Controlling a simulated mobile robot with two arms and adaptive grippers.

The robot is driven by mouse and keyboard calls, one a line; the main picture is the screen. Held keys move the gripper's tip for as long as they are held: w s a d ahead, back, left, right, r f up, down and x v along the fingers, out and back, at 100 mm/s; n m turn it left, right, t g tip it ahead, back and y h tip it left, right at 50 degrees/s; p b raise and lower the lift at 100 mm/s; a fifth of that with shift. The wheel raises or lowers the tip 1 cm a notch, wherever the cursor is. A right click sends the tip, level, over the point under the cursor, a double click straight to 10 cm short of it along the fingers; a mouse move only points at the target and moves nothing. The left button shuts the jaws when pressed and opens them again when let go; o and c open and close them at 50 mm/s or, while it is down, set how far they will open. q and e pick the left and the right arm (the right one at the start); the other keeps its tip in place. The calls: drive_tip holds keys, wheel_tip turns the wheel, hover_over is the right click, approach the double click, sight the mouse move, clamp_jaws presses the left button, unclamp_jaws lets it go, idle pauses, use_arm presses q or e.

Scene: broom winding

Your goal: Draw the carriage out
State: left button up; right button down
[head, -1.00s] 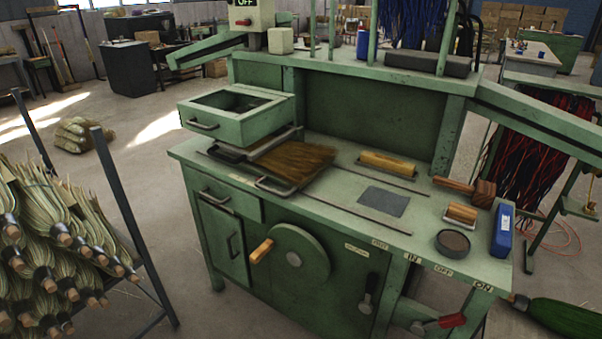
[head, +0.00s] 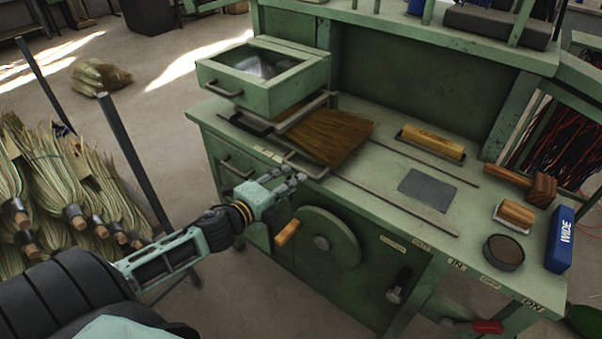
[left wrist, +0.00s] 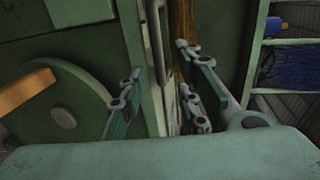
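The carriage is a flat metal frame with a looped grey handle (head: 306,166) at the bench's front edge. A brown broom head (head: 325,133) lies on it, fanned toward the right. Its back part runs beside and below a green box (head: 264,76). My left gripper (head: 296,181) is just in front of and below the handle, seemingly apart from it. In the left wrist view my left gripper (left wrist: 160,95) has its fingers spread with a gap between them. Grey metal and the bench edge show beyond the gap. My right gripper is not in view.
On the bench (head: 375,215), two thin rails run along the top. A wooden-handled crank wheel (head: 325,240) sits on the front below my gripper. A broom rack is left.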

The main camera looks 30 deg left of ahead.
use_arm(q)
drive_tip(key=shift+a+x, duration=0.2)
drive_tip(key=shift+x, duration=2.3)
drive_tip(key=shift+f, duration=0.15)
clamp_jaws()
